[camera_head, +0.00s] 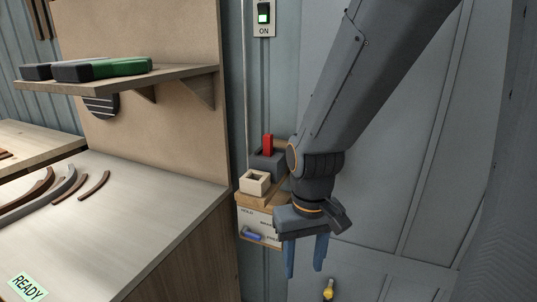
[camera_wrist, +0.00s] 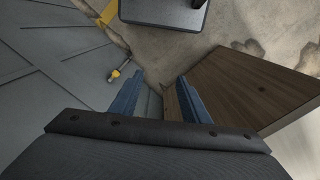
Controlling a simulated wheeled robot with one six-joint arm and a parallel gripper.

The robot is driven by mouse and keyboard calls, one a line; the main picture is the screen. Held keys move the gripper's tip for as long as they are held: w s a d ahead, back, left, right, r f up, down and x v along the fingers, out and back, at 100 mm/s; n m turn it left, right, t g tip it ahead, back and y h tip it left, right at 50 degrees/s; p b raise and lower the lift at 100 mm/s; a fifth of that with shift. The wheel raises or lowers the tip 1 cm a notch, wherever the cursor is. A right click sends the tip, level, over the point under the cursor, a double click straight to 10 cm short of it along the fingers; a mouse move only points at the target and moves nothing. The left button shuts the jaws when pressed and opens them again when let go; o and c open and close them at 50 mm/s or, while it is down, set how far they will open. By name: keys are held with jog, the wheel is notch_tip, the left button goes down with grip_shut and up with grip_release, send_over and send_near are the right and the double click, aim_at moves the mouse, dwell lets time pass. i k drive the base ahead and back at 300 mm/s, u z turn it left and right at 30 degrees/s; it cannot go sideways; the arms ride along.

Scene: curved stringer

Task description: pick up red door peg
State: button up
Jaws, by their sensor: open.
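The red door peg (camera_head: 268,145) stands upright in a dark grey block (camera_head: 265,164) on a small wooden wall shelf. My gripper (camera_head: 305,272) points down, in front of the shelf, to the right of the peg and lower in the picture. Its two blue fingers are apart with nothing between them. The peg does not show in the wrist view.
A pale square holder (camera_head: 254,182) sits beside the grey block. A workbench (camera_head: 150,210) with curved strips is at left, below a shelf (camera_head: 130,77). A yellow-handled object (camera_head: 328,289) is low on the grey panel. A switch (camera_head: 264,14) marked ON is above.

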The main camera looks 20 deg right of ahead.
aim_at(267, 139)
jog(key=z, duration=0.05)
jog(key=k, duration=0.6)
jog(key=z, duration=0.15)
jog(key=i, duration=0.65)
jog(key=u, duration=0.6)
jog(key=i, duration=0.65)
jog(key=u, duration=0.55)
